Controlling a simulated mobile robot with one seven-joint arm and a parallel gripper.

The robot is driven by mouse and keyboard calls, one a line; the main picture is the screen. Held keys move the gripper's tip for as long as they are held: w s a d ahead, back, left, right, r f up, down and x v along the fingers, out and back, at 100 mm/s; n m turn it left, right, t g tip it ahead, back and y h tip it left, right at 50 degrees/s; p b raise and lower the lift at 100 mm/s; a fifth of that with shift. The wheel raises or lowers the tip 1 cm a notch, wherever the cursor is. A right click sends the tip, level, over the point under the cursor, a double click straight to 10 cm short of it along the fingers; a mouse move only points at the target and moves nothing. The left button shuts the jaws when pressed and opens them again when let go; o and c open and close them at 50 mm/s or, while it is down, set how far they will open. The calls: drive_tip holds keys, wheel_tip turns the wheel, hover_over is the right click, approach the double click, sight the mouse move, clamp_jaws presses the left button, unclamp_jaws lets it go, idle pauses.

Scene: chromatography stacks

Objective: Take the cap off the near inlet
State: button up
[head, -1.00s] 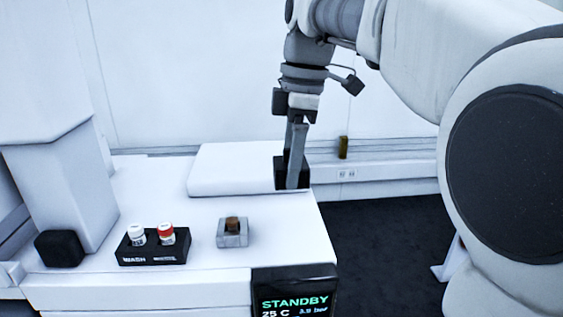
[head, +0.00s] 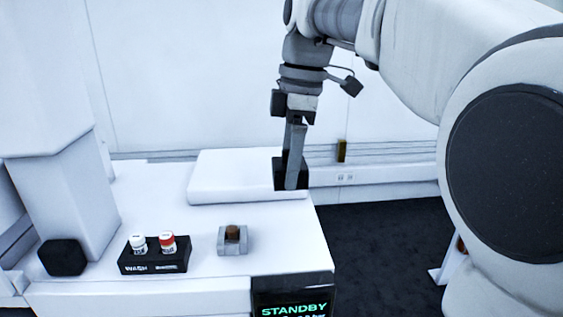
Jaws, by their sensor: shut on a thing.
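My gripper (head: 291,186) points down at the right end of a raised white slab (head: 235,175) at the back of the bench. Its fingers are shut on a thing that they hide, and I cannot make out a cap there. I cannot tell whether it touches the slab. A small grey block (head: 241,249) with a brown piece (head: 232,231) in its top stands on the bench, in front and to the left of my gripper. I cannot tell whether either is an inlet or its cap.
A black rack marked WASH (head: 152,264) holds a white-capped vial (head: 138,243) and a red-capped vial (head: 168,242). A white column (head: 70,190) stands at left. A STANDBY display (head: 294,308) is at the front right corner. Bare bench top lies between the slab and the rack.

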drive_tip(key=shift+r, duration=0.1)
drive_tip(key=shift+r+p, duration=1.2)
drive_tip(key=shift+p, duration=0.05)
drive_tip(key=shift+f, duration=0.15)
